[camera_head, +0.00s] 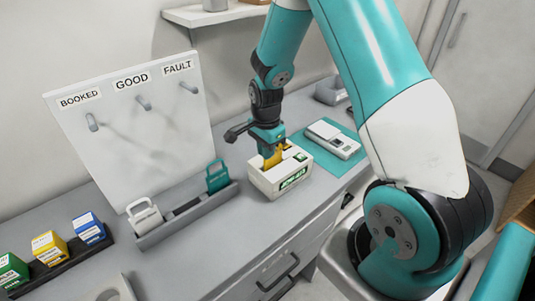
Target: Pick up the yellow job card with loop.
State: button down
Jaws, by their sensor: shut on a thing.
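The yellow job card (274,158) stands at a white box (282,184) with a green label, on the grey tabletop. Only part of the card shows between my gripper and the box; its loop is hidden by my gripper. My gripper (270,147) points down over the box and is shut on the card. The card's lower part is inside the box opening, and I cannot tell whether it is lifted at all.
A white board (130,130) with hooks labelled BOOKED, GOOD and FAULT stands at the left. A grey tray (183,219) holds a white and a teal tag. A small scale (333,139) sits on a teal mat (311,151). Coloured boxes (48,246) stand front left.

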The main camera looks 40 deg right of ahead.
notch_tip(320, 180, up, 20)
jog(key=b, duration=0.3)
jog(key=shift+f+b, duration=0.2)
jog(key=shift+b, duration=0.2)
jog(key=shift+a, duration=0.1)
